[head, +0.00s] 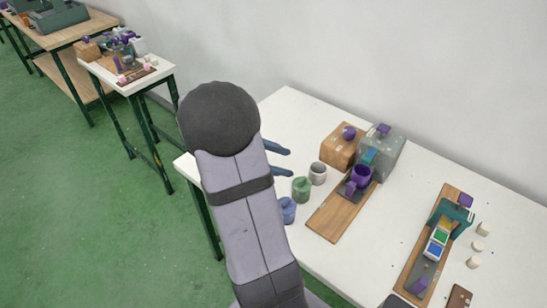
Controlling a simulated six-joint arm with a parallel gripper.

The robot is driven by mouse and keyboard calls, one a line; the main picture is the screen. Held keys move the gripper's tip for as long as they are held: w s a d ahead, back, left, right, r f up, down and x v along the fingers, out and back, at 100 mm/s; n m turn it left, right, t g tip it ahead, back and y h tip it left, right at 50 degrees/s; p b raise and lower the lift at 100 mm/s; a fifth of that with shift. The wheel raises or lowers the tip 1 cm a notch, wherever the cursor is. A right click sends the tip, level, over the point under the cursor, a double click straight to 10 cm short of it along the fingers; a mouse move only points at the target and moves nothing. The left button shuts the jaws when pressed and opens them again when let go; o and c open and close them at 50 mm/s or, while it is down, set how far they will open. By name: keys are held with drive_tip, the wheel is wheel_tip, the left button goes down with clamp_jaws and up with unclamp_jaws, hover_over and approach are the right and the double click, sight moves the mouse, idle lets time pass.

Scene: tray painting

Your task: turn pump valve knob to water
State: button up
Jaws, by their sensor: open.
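My gripper (289,165) shows in the head view as two dark blue fingers, apart and empty, left of the wooden box. My own arm hides the rest of it. A round purple knob (348,132) sits on the wooden box (339,150). Another purple part (383,129) tops the grey box (386,155) beside it. I cannot tell which purple part is the pump valve knob, and no water mark is readable. A purple cup-like part (361,175) stands in front of the grey box, over a wooden board (338,219).
Green (301,189), grey (318,173) and blue (287,210) cups stand near my arm. At the right, a second board (410,274) holds a teal frame (452,213), coloured blocks (437,243) and purple parts. Small pale pieces (479,245) lie beside it. White table shows between the boards.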

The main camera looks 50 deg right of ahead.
drive_tip(key=a, duration=0.1)
drive_tip(key=a+r+p, duration=0.1)
drive_tip(key=a, duration=0.1)
drive_tip(key=shift+a+m+y, duration=0.25)
drive_tip(key=shift+m+y, duration=0.15)
drive_tip(key=shift+f, duration=0.1)
